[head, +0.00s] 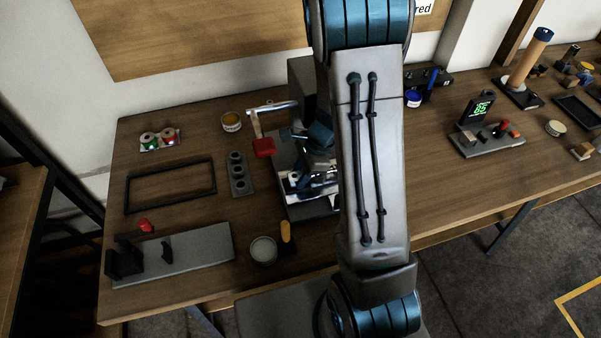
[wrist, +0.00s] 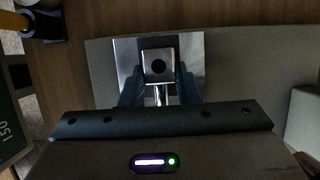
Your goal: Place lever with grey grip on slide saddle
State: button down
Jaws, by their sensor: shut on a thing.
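My gripper (wrist: 159,82) has its two blue fingers on either side of a shiny metal piece, likely the lever (wrist: 158,66). This piece has a square end with a dark round hole, and a bright rod shows between the fingers. I cannot make out its grey grip. A bright metal plate, likely the slide saddle (wrist: 125,55), lies behind that end on a grey base. I cannot tell whether the two touch. In the head view, my gripper is partly hidden by my arm, above the silver slide parts (head: 312,187) of the machine.
A red-gripped handle (head: 264,147) stands at the machine's left. A pale cup (head: 263,250) stands near the front edge.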

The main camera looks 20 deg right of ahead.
jog(key=c, duration=1.1)
grip_release()
jog(key=shift+r+p, duration=0.3)
jog(key=shift+r, duration=0.05)
jog(key=v, duration=1.1)
jog(key=shift+s+a+r+n+t+h+p, duration=0.1)
jog(key=shift+s+a+r+n+t+h, duration=0.55)
jog(key=shift+s+r+n, duration=1.95)
jog(key=shift+s+a+r+n+t+h+p, duration=0.1)
jog(key=shift+s+a+r+n+t+h, duration=0.6)
jog(key=shift+s+n, duration=2.15)
jog(key=shift+s+a+r+n+t+h+p, duration=0.2)
jog(key=shift+s+a+r+n+h, duration=0.6)
jog(key=shift+s+r+n, duration=2.1)
jog(key=shift+w+d+f+n, duration=0.1)
jog(key=shift+w+f+n, duration=0.1)
jog(key=shift+w+n, duration=0.3)
jog(key=shift+w+f+n, duration=0.25)
jog(key=shift+w, duration=0.35)
